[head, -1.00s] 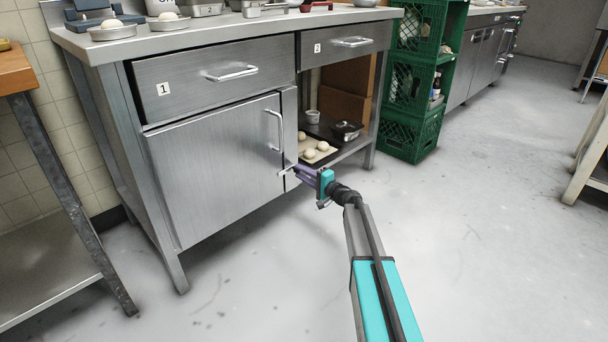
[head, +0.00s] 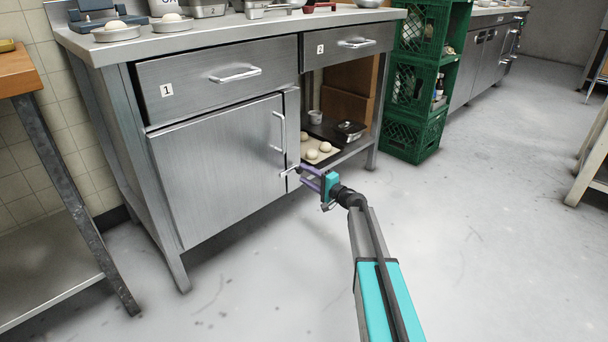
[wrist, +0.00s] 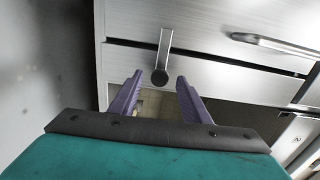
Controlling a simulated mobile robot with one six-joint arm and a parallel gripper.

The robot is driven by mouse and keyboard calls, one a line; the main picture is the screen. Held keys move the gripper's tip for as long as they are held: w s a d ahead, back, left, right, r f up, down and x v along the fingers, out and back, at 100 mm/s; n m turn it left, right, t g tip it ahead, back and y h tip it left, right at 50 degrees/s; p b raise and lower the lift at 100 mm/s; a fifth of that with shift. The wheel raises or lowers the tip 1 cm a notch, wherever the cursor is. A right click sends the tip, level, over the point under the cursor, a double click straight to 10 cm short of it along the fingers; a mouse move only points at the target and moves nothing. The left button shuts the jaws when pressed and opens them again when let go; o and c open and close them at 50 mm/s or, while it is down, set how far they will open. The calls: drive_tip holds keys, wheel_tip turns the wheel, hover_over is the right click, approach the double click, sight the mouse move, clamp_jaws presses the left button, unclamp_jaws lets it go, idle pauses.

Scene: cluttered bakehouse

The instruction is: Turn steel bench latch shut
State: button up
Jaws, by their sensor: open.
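The steel bench latch (head: 287,172) is a small bar at the right edge of the cabinet door (head: 220,165). In the wrist view the latch (wrist: 165,48) crosses the dark seam between door and post and ends in a dark round knob. The door looks closed against the frame. My gripper (head: 301,175) is just right of the latch in the head view. In the wrist view my gripper (wrist: 158,88) has its two purple fingers spread, with the knob just beyond the gap between their tips. Nothing is held.
The door handle (head: 278,130) stands out above the latch; it also shows in the wrist view (wrist: 275,45). Right of the post is an open shelf with a dough tray (head: 336,156). Green crates (head: 413,137) stand further right. The floor around my arm is clear.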

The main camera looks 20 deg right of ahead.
drive_tip(key=p+v, duration=0.4)
drive_tip(key=v, duration=0.8)
drive_tip(key=shift+s, duration=0.25)
drive_tip(key=shift+p, duration=0.3)
